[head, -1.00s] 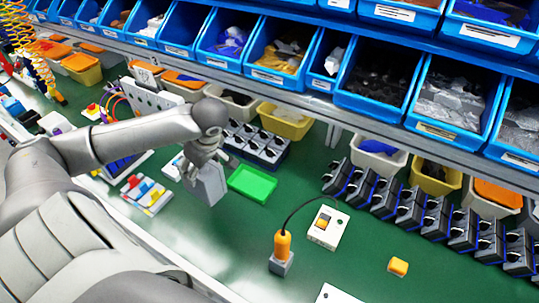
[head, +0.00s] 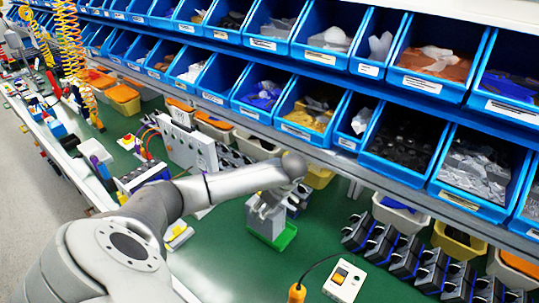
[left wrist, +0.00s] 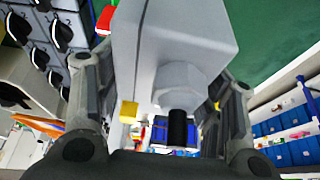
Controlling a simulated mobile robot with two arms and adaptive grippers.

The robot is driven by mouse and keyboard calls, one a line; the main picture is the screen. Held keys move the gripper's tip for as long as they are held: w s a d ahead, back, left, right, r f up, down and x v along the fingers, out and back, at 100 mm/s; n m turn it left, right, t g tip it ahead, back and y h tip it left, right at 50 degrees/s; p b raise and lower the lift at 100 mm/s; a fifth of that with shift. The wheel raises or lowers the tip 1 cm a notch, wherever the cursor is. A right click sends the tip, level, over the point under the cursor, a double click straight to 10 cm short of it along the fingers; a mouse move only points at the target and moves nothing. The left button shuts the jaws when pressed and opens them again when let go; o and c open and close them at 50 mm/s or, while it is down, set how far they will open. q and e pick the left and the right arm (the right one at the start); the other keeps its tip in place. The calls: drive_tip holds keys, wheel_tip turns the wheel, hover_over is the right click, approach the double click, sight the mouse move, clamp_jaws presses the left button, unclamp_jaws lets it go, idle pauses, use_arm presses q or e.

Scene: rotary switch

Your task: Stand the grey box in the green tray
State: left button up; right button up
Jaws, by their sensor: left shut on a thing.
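The grey box (head: 264,224) is held upright in my left gripper (head: 268,203), which grips its upper part. In the left wrist view the box (left wrist: 195,35) fills the middle between the two fingers, with a grey hexagonal knob and dark shaft on its near face. The bright green tray (head: 287,237) lies on the green bench top, and the box covers most of it in the head view. The box's lower end is over or in the tray; I cannot tell whether it touches the tray floor. My right gripper is not in view.
Dark rotary switches (head: 385,243) stand in a row to the right. A white switch box (head: 344,280) and an orange-handled tool (head: 297,293) are at the front. A white panel (head: 187,145) stands to the left. Blue bins (head: 305,105) line the back above the bench.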

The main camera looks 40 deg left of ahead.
use_arm(q)
drive_tip(key=shift+w+d+f, duration=0.15)
drive_tip(key=shift+w+f, duration=0.3)
wheel_tip(320, 180, down, 3)
drive_tip(key=shift+w+d+r, duration=0.1)
drive_tip(key=shift+w, duration=0.05)
drive_tip(key=shift+f, duration=0.5)
drive_tip(key=o, duration=1.3)
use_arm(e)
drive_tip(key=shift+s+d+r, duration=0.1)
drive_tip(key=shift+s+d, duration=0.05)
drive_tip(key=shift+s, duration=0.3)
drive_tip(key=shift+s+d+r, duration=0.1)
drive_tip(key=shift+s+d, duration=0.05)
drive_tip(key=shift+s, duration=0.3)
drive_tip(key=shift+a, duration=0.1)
